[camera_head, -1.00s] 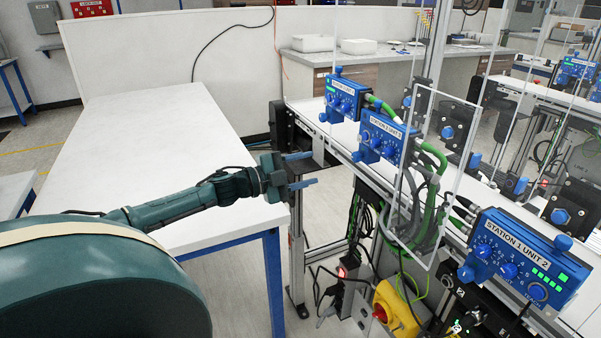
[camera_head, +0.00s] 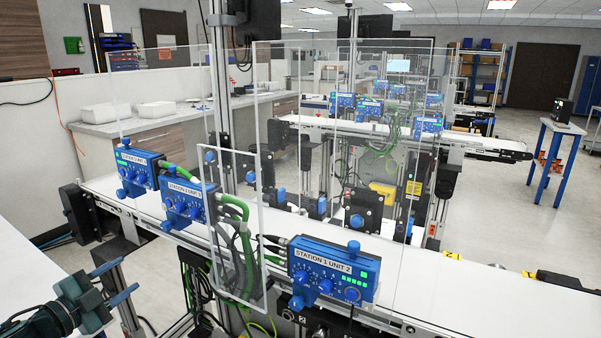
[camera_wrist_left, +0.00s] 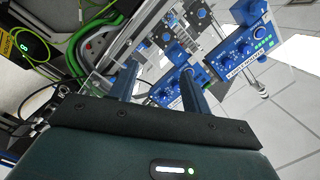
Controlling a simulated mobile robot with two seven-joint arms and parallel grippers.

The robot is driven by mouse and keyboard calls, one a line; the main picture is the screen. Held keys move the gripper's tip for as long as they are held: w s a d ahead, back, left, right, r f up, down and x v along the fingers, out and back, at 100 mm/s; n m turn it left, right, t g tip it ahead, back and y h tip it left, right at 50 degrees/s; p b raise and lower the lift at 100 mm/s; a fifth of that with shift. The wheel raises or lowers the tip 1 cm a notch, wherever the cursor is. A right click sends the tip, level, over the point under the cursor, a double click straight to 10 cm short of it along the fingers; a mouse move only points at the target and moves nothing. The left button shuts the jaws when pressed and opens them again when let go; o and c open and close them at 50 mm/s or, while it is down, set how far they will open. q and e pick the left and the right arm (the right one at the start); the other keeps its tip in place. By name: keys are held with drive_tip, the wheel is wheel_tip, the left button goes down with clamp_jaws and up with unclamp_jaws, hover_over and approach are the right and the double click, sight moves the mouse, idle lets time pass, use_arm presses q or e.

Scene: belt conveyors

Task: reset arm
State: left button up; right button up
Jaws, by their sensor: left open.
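In the left wrist view the open fingers (camera_wrist_left: 157,88) point toward blue control boxes (camera_wrist_left: 243,50), with no contact that I can make out. My right gripper is not in view.
A white belt conveyor (camera_head: 480,297) runs across the front with blue control boxes, including Station 1 Unit 2 (camera_head: 335,270), on its near side. Clear upright panels (camera_head: 237,225) and cables stand there. Open floor (camera_head: 500,205) lies at the right.

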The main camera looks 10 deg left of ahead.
use_arm(q)
drive_tip(key=s+d+f+n+g+y, duration=0.5)
drive_tip(key=s+d+f+n, duration=0.45)
drive_tip(key=d+f, duration=0.35)
drive_tip(key=s+d+f+n+g, duration=0.15)
drive_tip(key=s+d+g, duration=0.3)
drive_tip(key=s, duration=0.55)
drive_tip(key=s+d+f+n+g, duration=0.1)
drive_tip(key=s+d+n+g, duration=0.1)
drive_tip(key=s+d+g, duration=0.5)
drive_tip(key=w+d+f+t+h, duration=0.3)
drive_tip(key=d+f+t, duration=0.1)
drive_tip(key=f+t, duration=0.4)
drive_tip(key=shift+w+m+t, duration=0.25)
drive_tip(key=shift+m+t, duration=0.15)
drive_tip(key=shift+t, duration=0.55)
